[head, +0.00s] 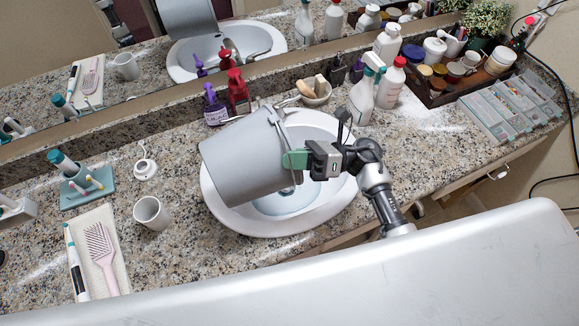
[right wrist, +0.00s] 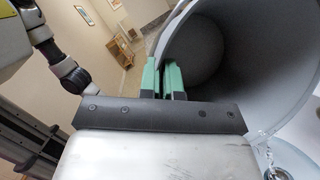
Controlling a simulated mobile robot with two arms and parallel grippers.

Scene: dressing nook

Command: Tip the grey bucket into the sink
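The grey bucket (head: 245,160) is held above the sink (head: 318,207), tipped well over on its side with its base to the left and its mouth to the right. My right gripper (head: 295,160) is shut on the bucket's rim. In the right wrist view its green fingers (right wrist: 173,78) pinch the wall of the bucket (right wrist: 250,65), and the dark inside shows. A clear, water-like streak shows at the bucket's lower lip there, above a bit of the sink (right wrist: 290,158). Bluish water seems to lie in the basin. My left gripper is not in view.
Purple (head: 214,105) and red (head: 238,90) pump bottles stand behind the bucket. A spray bottle (head: 362,97) and a white bottle (head: 390,85) stand behind right. A cup (head: 152,213) and a pink hairbrush (head: 101,250) are at left.

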